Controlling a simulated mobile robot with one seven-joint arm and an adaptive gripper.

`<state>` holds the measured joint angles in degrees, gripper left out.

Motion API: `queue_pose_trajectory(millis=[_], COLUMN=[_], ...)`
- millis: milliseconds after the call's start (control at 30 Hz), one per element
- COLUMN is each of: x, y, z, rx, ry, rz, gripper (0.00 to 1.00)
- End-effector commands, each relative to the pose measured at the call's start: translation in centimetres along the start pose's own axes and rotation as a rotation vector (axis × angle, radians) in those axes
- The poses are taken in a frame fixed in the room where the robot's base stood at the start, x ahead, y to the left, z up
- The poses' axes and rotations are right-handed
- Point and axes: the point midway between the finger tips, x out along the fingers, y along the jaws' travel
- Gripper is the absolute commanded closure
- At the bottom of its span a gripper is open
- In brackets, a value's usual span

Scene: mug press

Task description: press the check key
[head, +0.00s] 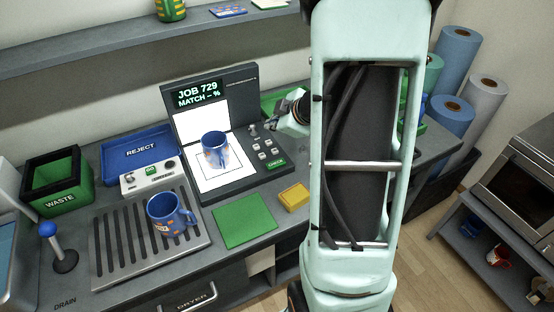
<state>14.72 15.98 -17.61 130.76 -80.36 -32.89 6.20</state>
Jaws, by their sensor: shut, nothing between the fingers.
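The check key (276,163) is a green key marked CHECK at the front right of the dark grey inspection station (244,82). Several pale keys (267,143) sit just behind it. My gripper (256,128) is shut and empty. It appears above the right side of the station, behind the check key in the picture and apart from it. The screen (197,93) reads "JOB 729 MATCH – %". A blue patterned mug (215,150) stands on the station's lit white plate (213,183).
A second blue mug (165,213) stands on the slatted drain (110,235). A green mat (243,221) and a yellow block (294,196) lie in front of the station. The blue reject tray (113,154) and green waste bin (59,200) are left. My arm hides the right side.

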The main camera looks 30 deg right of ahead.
Motion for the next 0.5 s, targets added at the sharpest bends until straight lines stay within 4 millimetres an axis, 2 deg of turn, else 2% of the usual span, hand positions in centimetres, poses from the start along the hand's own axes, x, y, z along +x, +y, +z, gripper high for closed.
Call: queue_pose_trajectory(millis=[33,200,500], x=[-0.2,-0.4,-0.5], y=[-0.6,-2.0,-2.4], z=[0.7,1.7,1.9], rx=[-0.007,-0.041,-0.054], ry=[0.002,0.019,0.027], rz=[-0.011,-0.036,-0.044], gripper=[1.00,1.00,1.00])
